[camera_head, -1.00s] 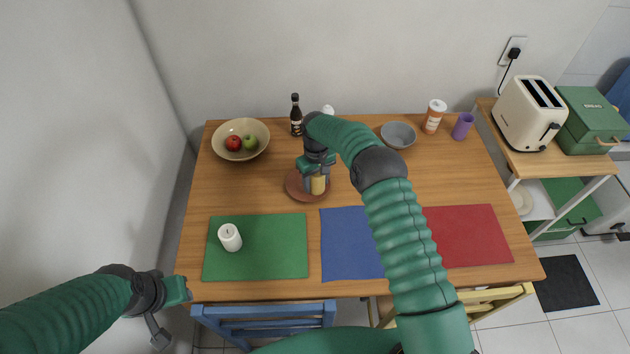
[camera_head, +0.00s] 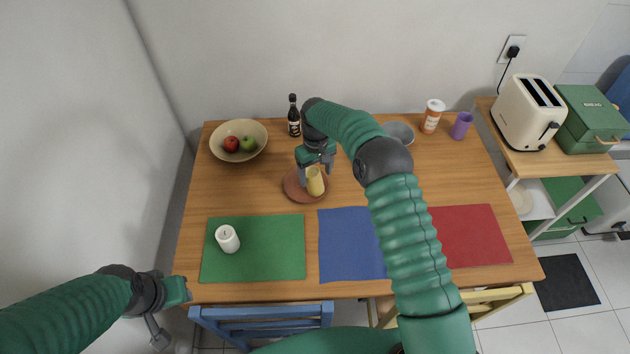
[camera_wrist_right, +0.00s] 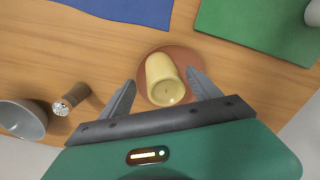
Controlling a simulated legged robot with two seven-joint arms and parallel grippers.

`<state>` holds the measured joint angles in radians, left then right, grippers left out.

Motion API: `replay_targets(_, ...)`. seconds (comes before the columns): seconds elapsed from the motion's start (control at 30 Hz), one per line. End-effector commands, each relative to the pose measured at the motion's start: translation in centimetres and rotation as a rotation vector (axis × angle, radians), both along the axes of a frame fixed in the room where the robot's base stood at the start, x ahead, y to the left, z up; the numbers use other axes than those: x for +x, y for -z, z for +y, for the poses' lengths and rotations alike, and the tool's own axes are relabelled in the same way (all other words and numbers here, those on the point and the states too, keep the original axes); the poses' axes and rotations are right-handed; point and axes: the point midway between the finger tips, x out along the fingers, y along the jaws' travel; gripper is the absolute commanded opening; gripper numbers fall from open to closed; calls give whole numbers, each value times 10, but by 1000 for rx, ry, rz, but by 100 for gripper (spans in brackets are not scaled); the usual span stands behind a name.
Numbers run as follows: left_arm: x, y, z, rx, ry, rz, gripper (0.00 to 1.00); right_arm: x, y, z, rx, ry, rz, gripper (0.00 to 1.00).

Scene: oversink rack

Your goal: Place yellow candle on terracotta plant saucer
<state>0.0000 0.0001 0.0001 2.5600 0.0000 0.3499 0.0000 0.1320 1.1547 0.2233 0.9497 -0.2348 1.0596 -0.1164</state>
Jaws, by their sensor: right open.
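The yellow candle (camera_head: 315,182) stands on the terracotta plant saucer (camera_head: 294,190) near the middle of the table. In the right wrist view the candle (camera_wrist_right: 165,80) rests within the saucer (camera_wrist_right: 150,58), and the saucer's rim shows around it. My right gripper (camera_head: 316,172) is open just behind and above the candle. Its two fingers (camera_wrist_right: 160,92) are spread on either side of the candle, with gaps between. My left gripper (camera_head: 168,318) hangs off the table's front left corner, away from these things; its finger opening is hard to make out.
A dark bottle (camera_head: 294,118) and a fruit bowl (camera_head: 256,134) stand behind the saucer. A grey bowl (camera_head: 401,131) is partly hidden by my right arm. A salt-shaker-like object (camera_wrist_right: 72,98) stands near it. Green (camera_head: 270,245), blue (camera_head: 345,245) and red (camera_head: 470,235) mats lie in front.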

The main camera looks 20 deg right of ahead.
Motion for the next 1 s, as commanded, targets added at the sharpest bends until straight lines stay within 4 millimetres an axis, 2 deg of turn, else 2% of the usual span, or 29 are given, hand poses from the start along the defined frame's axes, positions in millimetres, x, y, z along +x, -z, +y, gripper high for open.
replay_targets(0.1,0,3,0,0,0,0,36,1,-33,0,-1,-1,-4,72)
replay_targets(0.2,0,4,0,0,0,0,36,1,-55,0,0,-1,-4,72)
replay_targets(0.43,0,3,0,0,0,0,36,-3,-81,3,-2,-5,-5,72)
replay_targets(0.53,0,3,0,0,0,0,36,-19,-93,11,-8,-11,-27,72)
replay_targets(0.67,0,3,0,0,0,0,36,-69,-111,22,-15,0,-80,72)
replay_targets(0.77,0,3,0,0,0,0,36,-123,-118,23,-13,35,-125,72)
replay_targets(0.9,0,3,0,0,0,0,36,-207,-116,21,0,108,-182,72)
replay_targets(1.0,0,3,0,0,0,0,36,-255,-111,19,12,155,-213,72)
